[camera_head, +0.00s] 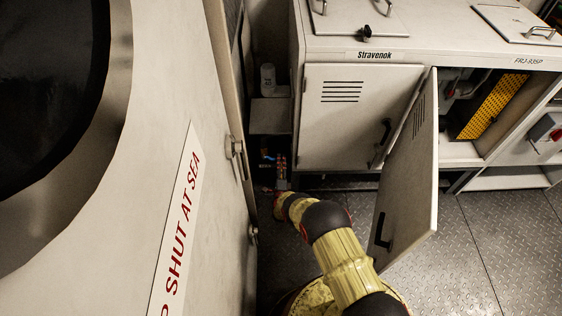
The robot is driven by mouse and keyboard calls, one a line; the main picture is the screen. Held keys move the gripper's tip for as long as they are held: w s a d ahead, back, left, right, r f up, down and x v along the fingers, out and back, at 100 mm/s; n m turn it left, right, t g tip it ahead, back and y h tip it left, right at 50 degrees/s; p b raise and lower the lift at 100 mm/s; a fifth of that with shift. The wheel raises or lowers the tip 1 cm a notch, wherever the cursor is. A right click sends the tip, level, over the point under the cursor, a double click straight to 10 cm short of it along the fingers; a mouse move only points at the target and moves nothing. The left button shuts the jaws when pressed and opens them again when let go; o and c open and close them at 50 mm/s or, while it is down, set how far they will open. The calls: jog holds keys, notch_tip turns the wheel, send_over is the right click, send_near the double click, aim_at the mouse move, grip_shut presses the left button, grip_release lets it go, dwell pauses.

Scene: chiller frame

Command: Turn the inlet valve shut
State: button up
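My gripper (281,170) is at the arm's far end, low in that gap, small and dim. Whether its fingers are open or shut does not show. Dark fittings with small blue and red parts (267,157) sit beside it. I cannot tell which of them is the inlet valve, how its handle stands, or whether my gripper touches it.
The pale door (150,150) reading "SHUT AT SEA" walls in the left. An open cabinet door (408,175) stands close right of my arm. The Stravenek cabinet (345,125) is closed. A small shelf (270,115) holds a clear container (268,78). Tread-plate floor (490,240) is clear at right.

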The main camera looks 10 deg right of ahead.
jog(key=v, duration=1.1)
jog(key=shift+s, duration=0.25)
jog(key=shift+a+f, duration=0.1)
